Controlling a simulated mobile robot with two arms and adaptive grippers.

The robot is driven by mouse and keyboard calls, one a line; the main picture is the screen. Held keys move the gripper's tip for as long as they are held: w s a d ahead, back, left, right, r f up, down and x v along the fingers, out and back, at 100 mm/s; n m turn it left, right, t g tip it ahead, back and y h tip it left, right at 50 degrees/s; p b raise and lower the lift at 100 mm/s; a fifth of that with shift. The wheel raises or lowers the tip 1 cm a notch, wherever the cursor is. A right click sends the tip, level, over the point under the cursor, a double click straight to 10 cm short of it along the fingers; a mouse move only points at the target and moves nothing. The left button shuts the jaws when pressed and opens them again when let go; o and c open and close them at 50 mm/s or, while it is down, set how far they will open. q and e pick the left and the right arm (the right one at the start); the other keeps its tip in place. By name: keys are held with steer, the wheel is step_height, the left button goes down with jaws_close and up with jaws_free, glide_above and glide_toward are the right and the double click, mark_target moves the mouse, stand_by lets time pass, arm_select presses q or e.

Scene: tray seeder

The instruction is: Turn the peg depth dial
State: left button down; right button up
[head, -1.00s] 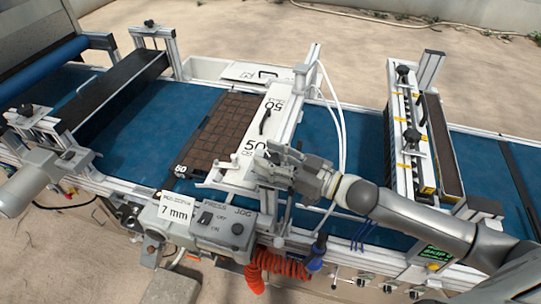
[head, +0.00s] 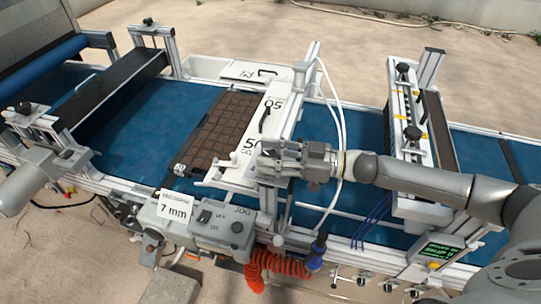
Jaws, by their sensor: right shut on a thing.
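My right gripper (head: 268,160) is at the near end of the white press head marked 50 (head: 252,145), with its arm coming in from the right. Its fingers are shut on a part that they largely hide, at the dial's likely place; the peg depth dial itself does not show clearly. A white readout plate (head: 174,208) on the near rail reads 7 mm. My left gripper is not in view.
A dark cell tray (head: 218,128) lies on the blue belt beside the press head. A grey control box (head: 222,227) and an orange coiled hose (head: 268,265) are at the near side. White tubes (head: 340,140) arch behind my wrist.

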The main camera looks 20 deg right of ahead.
steer(key=shift+r, duration=0.1)
steer(key=o, duration=1)
steer(key=shift+o, duration=0.2)
steer(key=v, duration=1.2)
steer(key=shift+s+a, duration=0.1)
steer(key=shift+a, duration=0.05)
